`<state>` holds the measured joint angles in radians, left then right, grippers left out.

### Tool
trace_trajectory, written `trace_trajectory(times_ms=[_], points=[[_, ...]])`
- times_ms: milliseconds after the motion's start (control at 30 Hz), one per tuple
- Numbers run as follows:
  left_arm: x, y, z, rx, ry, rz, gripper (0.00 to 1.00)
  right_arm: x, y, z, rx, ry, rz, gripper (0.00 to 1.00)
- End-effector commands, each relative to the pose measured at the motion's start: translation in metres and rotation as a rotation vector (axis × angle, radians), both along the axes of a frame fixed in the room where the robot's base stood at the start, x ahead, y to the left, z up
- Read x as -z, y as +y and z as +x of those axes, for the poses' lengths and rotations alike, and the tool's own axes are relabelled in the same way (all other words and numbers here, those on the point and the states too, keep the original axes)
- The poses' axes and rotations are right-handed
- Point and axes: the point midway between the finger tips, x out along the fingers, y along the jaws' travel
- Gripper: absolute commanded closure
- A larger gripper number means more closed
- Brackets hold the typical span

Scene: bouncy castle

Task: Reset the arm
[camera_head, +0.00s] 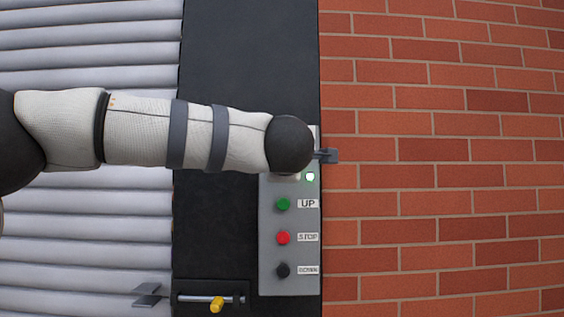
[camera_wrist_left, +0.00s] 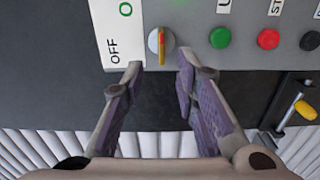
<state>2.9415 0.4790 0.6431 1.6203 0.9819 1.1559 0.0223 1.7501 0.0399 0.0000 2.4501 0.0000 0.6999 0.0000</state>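My left arm comes in from the left in the head view and its dark wrist covers the top of the grey control panel (camera_head: 269,240). My left gripper (camera_wrist_left: 160,68) is open in the left wrist view, with nothing between its fingers. Its fingertips are near a white rotary knob (camera_wrist_left: 153,42) with an orange pointer, close to an OFF label (camera_wrist_left: 113,50). The fingertips look short of the knob; I cannot tell how far apart they are in depth. The knob is hidden behind my arm in the head view. My right gripper is not in view.
A bolt with a yellow handle (camera_head: 217,305) sits below left. A shutter (camera_head: 90,225) is left, a brick wall (camera_head: 440,160) right.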

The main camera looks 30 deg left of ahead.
Motion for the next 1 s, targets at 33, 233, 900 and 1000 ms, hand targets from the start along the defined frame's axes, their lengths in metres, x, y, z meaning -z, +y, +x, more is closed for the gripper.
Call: trace_trajectory(times_ms=[33,233,900,1000], points=[[0.001,-0.005,-0.007,0.002,0.003,-0.002,0.72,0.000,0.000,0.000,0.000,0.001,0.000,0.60],[0.001,-0.014,-0.021,0.001,0.002,-0.001,0.72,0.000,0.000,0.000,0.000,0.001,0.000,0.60],[0.178,-0.058,0.036,0.167,0.328,0.330,0.72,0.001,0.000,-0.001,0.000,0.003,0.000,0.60],[0.276,-0.079,0.037,0.295,0.502,0.476,0.72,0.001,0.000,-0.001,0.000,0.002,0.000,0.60]])
